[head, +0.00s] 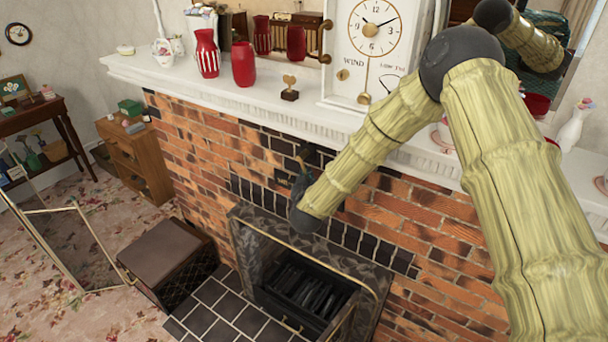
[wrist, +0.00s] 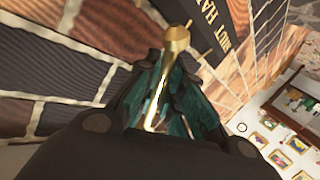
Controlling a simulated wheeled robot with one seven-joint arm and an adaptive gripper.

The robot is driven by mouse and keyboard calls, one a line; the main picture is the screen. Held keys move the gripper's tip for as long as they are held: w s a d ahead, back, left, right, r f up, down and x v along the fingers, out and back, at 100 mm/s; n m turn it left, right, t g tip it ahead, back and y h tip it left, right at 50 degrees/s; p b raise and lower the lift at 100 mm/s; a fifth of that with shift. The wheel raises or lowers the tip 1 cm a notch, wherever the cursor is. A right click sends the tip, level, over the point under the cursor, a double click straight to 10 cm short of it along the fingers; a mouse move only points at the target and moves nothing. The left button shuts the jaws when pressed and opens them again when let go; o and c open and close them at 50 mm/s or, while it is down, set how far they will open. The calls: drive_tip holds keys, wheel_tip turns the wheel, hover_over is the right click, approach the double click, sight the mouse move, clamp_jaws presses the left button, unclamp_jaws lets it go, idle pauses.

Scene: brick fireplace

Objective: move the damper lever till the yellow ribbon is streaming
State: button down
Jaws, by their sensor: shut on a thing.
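A brass damper lever with a round knob (wrist: 177,36) shows in the wrist view, its shaft running down between my gripper's dark teal fingers. My gripper (wrist: 168,75) is shut on this lever, with the knob sticking out past the fingertips. A dark plate (wrist: 225,25) with pale lettering, partly cut off, lies beside the knob on the brick wall. In the head view my gripper (head: 302,182) is against the fireplace brickwork, above the firebox opening; my arm hides most of the lever there. I cannot make out a yellow ribbon in either view.
The white mantel shelf (head: 230,88) juts out above my gripper, bearing red vases (head: 243,63) and a clock (head: 370,45). The firebox (head: 305,285) with its grate is below. A brown box (head: 168,262) stands left of the hearth. Carpet at left is partly clear.

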drive_tip(key=shift+s+d+r+n+g+p, duration=0.3)
drive_tip(key=shift+n+g+p, duration=0.1)
drive_tip(key=shift+n, duration=0.1)
drive_tip(key=c, duration=1.5)
unclamp_jaws()
drive_tip(key=v, duration=1.2)
